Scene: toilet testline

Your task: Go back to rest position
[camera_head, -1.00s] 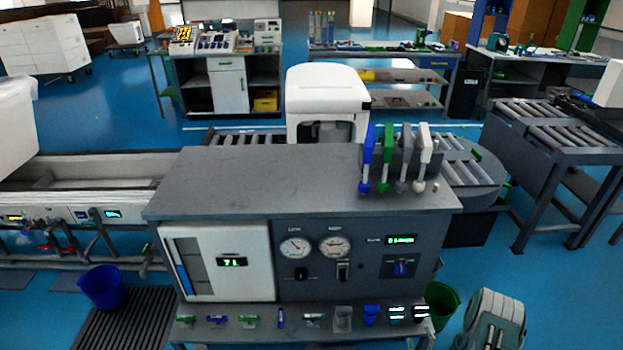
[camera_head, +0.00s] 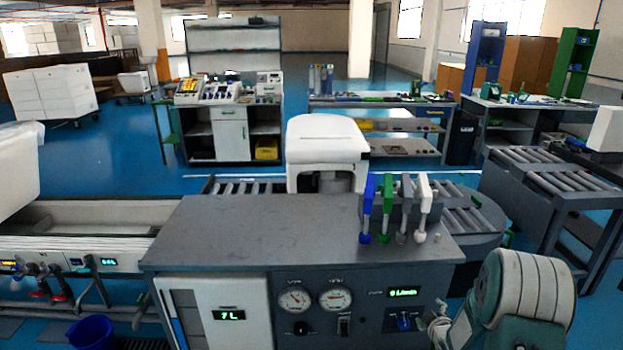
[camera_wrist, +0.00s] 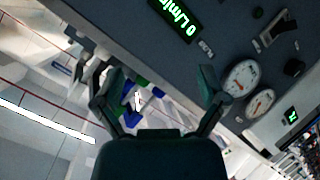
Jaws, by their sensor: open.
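My arm (camera_head: 528,288) stands at the lower right of the head view, in front of the test bench (camera_head: 290,230). Its gripper end (camera_head: 437,330) shows small beside the bench's front panel, partly cut off. In the wrist view my gripper (camera_wrist: 155,82) is open, its two dark fingers apart with nothing held between them. The bench's front panel (camera_wrist: 225,45) lies tilted beyond the fingers, with the green display (camera_wrist: 178,18) and two round gauges (camera_wrist: 240,78).
Coloured handles (camera_head: 395,208) stand on the bench top. A white toilet (camera_head: 326,152) is behind it. A trough (camera_head: 80,240) is at left, with a blue bucket (camera_head: 92,332) below. A roller conveyor (camera_head: 555,175) stands at right.

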